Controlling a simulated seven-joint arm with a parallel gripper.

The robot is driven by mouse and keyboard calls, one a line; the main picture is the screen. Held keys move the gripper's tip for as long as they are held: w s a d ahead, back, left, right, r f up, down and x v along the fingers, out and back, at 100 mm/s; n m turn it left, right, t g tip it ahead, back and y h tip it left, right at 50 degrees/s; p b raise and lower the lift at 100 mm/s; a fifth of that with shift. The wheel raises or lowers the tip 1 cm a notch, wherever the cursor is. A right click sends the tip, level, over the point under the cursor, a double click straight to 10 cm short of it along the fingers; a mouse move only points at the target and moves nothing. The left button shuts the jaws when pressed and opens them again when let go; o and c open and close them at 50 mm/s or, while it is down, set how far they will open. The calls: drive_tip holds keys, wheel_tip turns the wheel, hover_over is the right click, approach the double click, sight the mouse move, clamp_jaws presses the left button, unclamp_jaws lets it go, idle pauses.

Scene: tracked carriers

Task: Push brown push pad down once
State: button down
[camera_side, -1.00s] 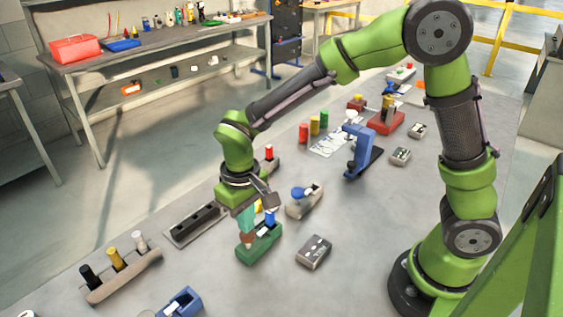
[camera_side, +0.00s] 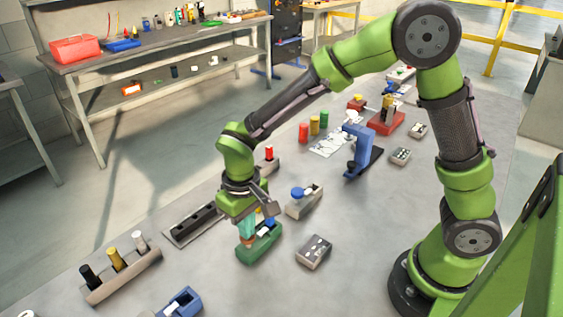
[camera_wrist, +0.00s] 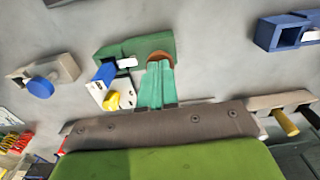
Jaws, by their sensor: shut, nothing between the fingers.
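The brown push pad (camera_wrist: 160,55) sits at one end of the green carrier (camera_wrist: 133,46). In the side view the brown pad (camera_side: 248,241) shows just below my fingertips, on the green carrier (camera_side: 262,250). My gripper (camera_side: 247,234) points down with its teal fingers closed together and nothing between them. In the wrist view my gripper (camera_wrist: 159,66) overlaps the near edge of the pad and hides part of it. The tips are at or very close to the pad's top; I cannot tell whether they touch.
A blue block (camera_wrist: 105,73) and a yellow knob (camera_wrist: 112,100) stand beside the pad. A grey carrier with a blue knob (camera_side: 298,193) and a small grey box (camera_side: 314,251) stand to the right. A dark slotted rail (camera_side: 194,224) lies left. Bare table is in front.

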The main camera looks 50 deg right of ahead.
drive_tip(key=shift+f, duration=0.4)
idle(0.4)
drive_tip(key=shift+r, duration=2.35)
drive_tip(key=s+d+r+m+t+y, duration=0.2)
drive_tip(key=s+d+r+m+t, duration=0.2)
drive_tip(key=s+d+r+t, duration=0.3)
drive_tip(key=s+d+r, duration=0.5)
drive_tip(key=r, duration=0.1)
drive_tip(key=shift+d+r, duration=0.35)
